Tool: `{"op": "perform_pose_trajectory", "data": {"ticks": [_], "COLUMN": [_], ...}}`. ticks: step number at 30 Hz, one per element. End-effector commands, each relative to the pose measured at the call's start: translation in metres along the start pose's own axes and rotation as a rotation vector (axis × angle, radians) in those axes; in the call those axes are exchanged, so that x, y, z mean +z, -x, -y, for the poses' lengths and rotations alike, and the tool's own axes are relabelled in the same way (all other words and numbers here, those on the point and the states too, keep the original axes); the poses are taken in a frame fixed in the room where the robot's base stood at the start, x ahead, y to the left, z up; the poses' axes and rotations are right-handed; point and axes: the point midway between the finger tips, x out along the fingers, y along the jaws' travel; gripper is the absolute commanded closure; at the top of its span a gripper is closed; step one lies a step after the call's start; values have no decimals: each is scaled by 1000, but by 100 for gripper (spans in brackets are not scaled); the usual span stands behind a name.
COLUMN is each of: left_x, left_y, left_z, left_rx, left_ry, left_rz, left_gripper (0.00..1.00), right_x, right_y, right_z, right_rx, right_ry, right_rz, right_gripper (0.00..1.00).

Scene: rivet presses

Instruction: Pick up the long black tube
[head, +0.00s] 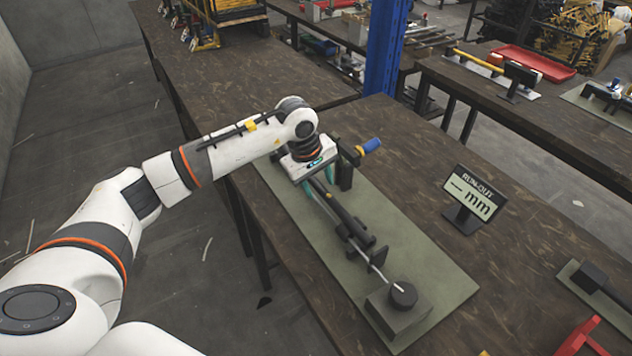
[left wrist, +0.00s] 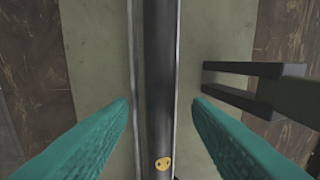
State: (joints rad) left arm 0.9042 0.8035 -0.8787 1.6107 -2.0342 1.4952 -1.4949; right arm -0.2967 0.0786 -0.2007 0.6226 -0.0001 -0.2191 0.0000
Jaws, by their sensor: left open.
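The long black tube (head: 343,212) lies along a fixture on the pale green mat (head: 437,262), with a thin metal rod running from its near end toward a block with a round black knob (head: 403,294). My left gripper (head: 319,184) is over the tube's far part, with its teal fingers pointing down. In the left wrist view, the tube (left wrist: 160,70) runs between the two open fingers (left wrist: 163,125), with a gap on each side. A small yellow mark shows on it. The gripper housing hides the tube's far end in the head view.
A black bracket with a blue handle (head: 370,146) stands close beside my left gripper. A black forked support (left wrist: 250,85) shows right of the tube in the left wrist view. A display sign (head: 473,194) stands right of the mat. Bare table lies between them.

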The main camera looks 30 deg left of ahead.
Motion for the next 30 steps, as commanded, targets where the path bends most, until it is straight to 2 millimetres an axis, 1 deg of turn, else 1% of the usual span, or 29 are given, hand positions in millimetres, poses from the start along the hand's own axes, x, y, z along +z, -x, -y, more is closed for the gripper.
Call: {"op": "perform_pose_trajectory", "data": {"ticks": [2, 5, 9, 10, 11, 20, 23, 30], "left_x": [0, 0, 0, 0, 0, 0, 1, 1], "left_y": [0, 0, 1, 1, 1, 4, 14, 61], "left_z": [0, 0, 0, 0, 0, 2, 5, 17], "left_rx": [0, 0, 0, 0, 0, -3, -6, -6], "left_ry": [0, 0, 0, 0, 0, 0, -1, -1], "left_rz": [0, 0, 0, 0, 0, 1, 2, 3], "left_gripper": [55, 70, 93, 97, 100, 100, 100, 100], "right_x": [-3, -6, -6, -6, -6, -6, -7, -7], "right_y": [0, 0, 0, 0, 0, -1, -3, -12], "right_z": [0, 0, 0, 1, 1, 1, 1, 1], "right_rx": [0, 0, -1, -1, -1, -1, -2, -2], "right_ry": [0, 0, 0, 0, 0, 0, 0, 0], "right_rz": [-5, -9, -10, -10, -10, -10, -10, -9], "right_gripper": [100, 100, 100, 100, 100, 100, 100, 100]}}
